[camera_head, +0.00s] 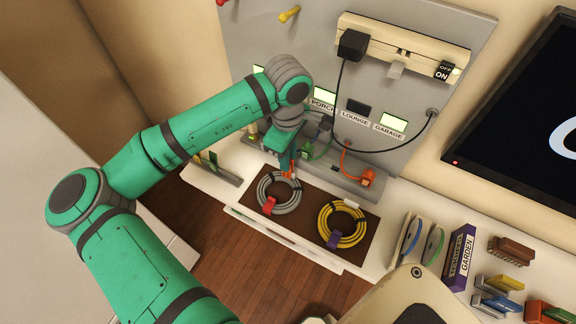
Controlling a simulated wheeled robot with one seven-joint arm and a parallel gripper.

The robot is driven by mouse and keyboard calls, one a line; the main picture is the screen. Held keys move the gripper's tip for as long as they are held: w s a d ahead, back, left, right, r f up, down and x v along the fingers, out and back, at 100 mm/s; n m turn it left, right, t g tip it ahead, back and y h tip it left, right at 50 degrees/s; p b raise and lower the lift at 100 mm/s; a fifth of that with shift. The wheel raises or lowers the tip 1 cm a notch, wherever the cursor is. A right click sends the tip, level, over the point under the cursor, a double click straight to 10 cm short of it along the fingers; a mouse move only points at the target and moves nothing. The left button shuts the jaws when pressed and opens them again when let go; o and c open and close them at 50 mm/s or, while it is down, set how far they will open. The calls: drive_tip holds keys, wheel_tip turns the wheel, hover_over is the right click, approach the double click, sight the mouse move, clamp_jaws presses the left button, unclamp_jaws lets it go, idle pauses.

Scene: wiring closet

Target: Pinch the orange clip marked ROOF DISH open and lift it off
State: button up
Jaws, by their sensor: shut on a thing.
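My gripper (287,168) points down at the shelf's back edge, just above the grey cable coil (271,206). A small bit of orange shows at its fingertips. I take this as the orange clip (288,174), with the jaws shut on it. Most of the clip is hidden by the fingers and its marking cannot be read. I cannot tell whether it is still on a cable or touching the coil. The grey coil lies on a brown mat (305,215) and has a red tag (269,205).
A yellow coil (342,226) lies to the right. An orange plug (367,178) and cables stand behind, under the PORCH, LOUNGE and GARAGE labels. A power strip (405,50) is above. Several coloured clips (502,283) and a GARDEN box (459,254) sit at right.

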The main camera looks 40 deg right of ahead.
drive_tip(key=shift+s+d+r, duration=0.1)
drive_tip(key=shift+r, duration=0.25)
drive_tip(key=shift+r, duration=0.35)
drive_tip(key=shift+r, duration=0.1)
wheel_tip(320, 180, up, 3)
drive_tip(key=shift+r, duration=0.2)
idle(0.5)
idle(0.3)
